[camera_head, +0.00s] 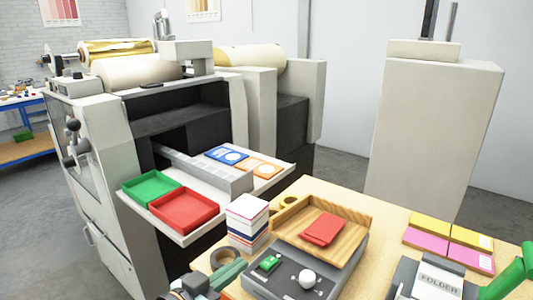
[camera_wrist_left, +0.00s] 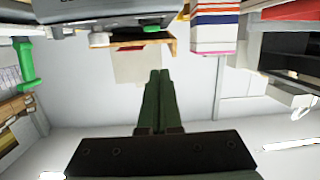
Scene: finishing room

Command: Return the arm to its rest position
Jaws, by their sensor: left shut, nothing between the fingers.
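My left gripper (camera_head: 232,270) shows at the bottom of the head view, low beside the front left part of the wooden table (camera_head: 390,262). In the left wrist view its two dark green fingers (camera_wrist_left: 158,75) lie together, shut, with nothing between them. The rest of my left arm is mostly cut off by the lower edge of the head view. My right gripper is in neither view.
A stack of coloured pads (camera_head: 247,222) and a tape roll (camera_head: 224,258) stand close to the left gripper. A grey device (camera_head: 275,285) and a wooden tray (camera_head: 361,222) with red pieces (camera_head: 323,230) are to its right. The press holds green (camera_head: 150,188) and red (camera_head: 184,210) trays.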

